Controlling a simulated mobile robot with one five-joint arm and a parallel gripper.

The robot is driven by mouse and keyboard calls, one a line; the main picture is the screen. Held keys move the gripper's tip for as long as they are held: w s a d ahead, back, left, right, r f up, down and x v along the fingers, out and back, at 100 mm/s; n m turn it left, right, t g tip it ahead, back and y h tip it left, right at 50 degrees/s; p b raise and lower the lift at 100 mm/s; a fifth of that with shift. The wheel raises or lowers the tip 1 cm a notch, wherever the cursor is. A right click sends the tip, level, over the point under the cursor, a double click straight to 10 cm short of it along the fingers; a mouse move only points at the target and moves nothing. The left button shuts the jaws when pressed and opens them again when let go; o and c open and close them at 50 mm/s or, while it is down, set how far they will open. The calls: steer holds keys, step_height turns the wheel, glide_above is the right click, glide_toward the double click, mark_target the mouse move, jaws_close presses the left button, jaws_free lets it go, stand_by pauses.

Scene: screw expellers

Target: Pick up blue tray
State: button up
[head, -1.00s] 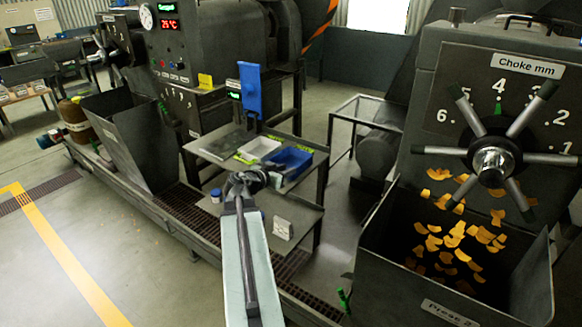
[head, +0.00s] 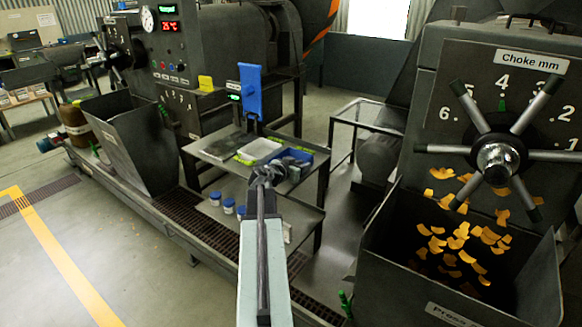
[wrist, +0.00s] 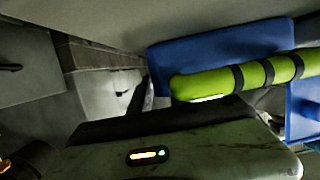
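The blue tray (head: 303,154) lies on the upper shelf of the small table, at its right end. My gripper (head: 275,172) is in front of it in the head view and hides its left and lower part. I cannot tell whether they touch. In the wrist view a blue surface (wrist: 220,45), probably the tray, is beyond my gripper's body. A green bar with black bands (wrist: 250,75) crosses in front of it. My fingertips are not clear in either view, so their opening cannot be told.
A pale tray (head: 259,149) lies left of the blue tray. A blue upright panel (head: 251,90) rises behind the shelf. White bottles with blue caps (head: 215,198) stand on the lower shelf (head: 303,217). The Choke mm machine (head: 490,100) stands at the right.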

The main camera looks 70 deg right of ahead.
jaws_close()
stand_by(1.2)
step_height(320, 180, up, 10)
steer(key=p, duration=1)
